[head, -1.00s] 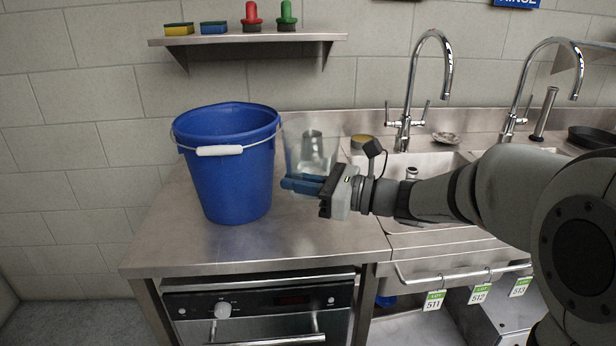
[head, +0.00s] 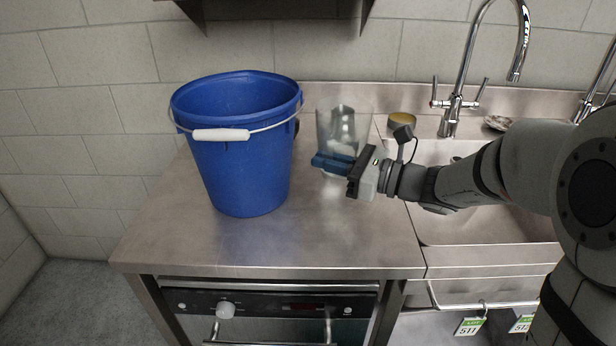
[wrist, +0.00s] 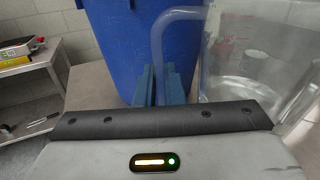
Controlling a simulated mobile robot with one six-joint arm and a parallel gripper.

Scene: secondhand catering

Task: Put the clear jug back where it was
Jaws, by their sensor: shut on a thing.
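The clear jug (head: 328,128) is upright above or on the steel counter, just right of the blue bucket; I cannot tell whether its base touches. My gripper (head: 333,163) reaches in from the right, in front of the jug, and hides part of its lower side. In the wrist view the blue fingers (wrist: 160,86) are shut on the jug's handle (wrist: 163,38). The jug's body (wrist: 255,60) with its red markings fills the right side there, and the bucket stands behind the fingers.
The blue bucket (head: 240,165) with a white grip stands close left of the jug. A yellowish round tin (head: 401,122) sits behind to the right, near the sink (head: 465,222) and tap (head: 460,75). The front of the counter (head: 300,240) is clear.

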